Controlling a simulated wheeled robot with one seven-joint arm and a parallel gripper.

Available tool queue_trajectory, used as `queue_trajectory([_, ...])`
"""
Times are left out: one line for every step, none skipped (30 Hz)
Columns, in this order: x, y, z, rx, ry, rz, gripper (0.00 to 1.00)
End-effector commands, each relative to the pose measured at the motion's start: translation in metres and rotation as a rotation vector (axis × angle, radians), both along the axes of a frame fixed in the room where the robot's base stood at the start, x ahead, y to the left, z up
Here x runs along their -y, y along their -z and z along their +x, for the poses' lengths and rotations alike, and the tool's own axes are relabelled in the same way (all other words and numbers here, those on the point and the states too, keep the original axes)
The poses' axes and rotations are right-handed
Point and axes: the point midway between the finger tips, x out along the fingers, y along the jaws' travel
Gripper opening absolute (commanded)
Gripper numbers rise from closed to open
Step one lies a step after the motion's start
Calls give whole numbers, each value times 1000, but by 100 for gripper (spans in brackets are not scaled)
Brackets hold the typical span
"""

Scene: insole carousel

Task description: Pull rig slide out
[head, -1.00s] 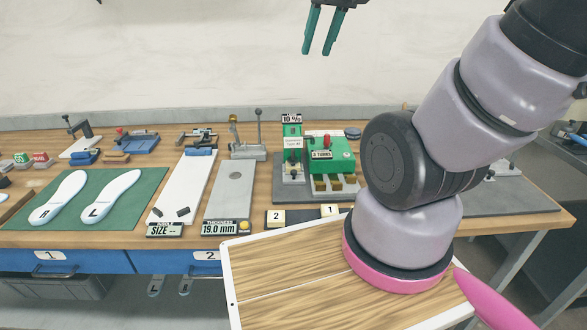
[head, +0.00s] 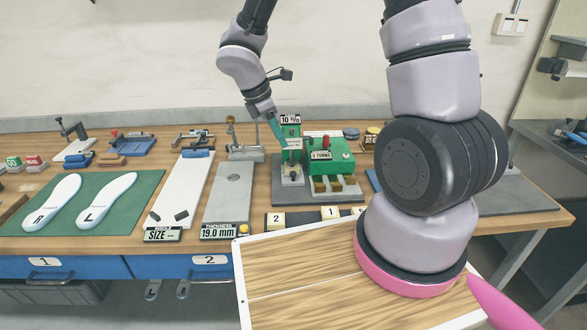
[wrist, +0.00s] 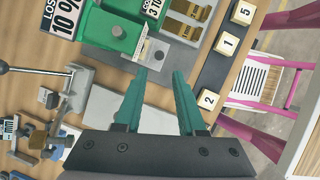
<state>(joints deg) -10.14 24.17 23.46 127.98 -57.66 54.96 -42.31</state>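The green rig (head: 291,137) with a "10 %" sign stands on a dark grey base plate at the middle of the bench. It shows in the wrist view as a green block (wrist: 108,32). A light grey block with a round knob, seemingly the rig slide (head: 292,177), sits low at the rig's front; it also shows in the wrist view (wrist: 152,54). My gripper (head: 271,117) is above the bench beside the rig's upper left side. In the wrist view my gripper (wrist: 161,74) has its teal fingers apart with nothing between them, pointing toward the grey block.
A green box marked "3 TURNS" (head: 328,153) adjoins the rig on the right. A lever stand (head: 245,152) is at its left. The thickness plate (head: 228,190) lies front left. Numbered blocks 2 (head: 277,219) and 1 (head: 329,213) line the front edge.

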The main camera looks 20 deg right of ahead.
Motion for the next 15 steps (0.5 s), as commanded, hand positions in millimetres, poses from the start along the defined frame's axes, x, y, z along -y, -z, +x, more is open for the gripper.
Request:
queue_trajectory([-5, 9, 0, -21, -41, -7, 39])
queue_trajectory([-7, 13, 0, -28, -61, -9, 39])
queue_trajectory([-8, 16, 0, -37, -81, -12, 39])
queue_trajectory([-9, 19, 0, -42, -92, -14, 39])
queue_trajectory([-10, 20, 1, -45, -100, -15, 39])
queue_trajectory([-10, 23, 1, -46, -106, -16, 39])
queue_trajectory([-9, 25, 1, -47, -108, -17, 39])
queue_trajectory([-8, 28, 1, -48, -108, -17, 39])
queue_trajectory([-6, 32, 2, -48, -106, -17, 39])
queue_trajectory([-4, 36, 2, -48, -106, -17, 39])
queue_trajectory([-2, 41, 2, -48, -106, -17, 39])
queue_trajectory([0, 47, 2, -50, -105, -17, 39])
queue_trajectory([3, 53, 3, -50, -105, -17, 39])
queue_trajectory([5, 58, 3, -49, -105, -17, 39])
queue_trajectory([8, 66, 4, -50, -105, -18, 39])
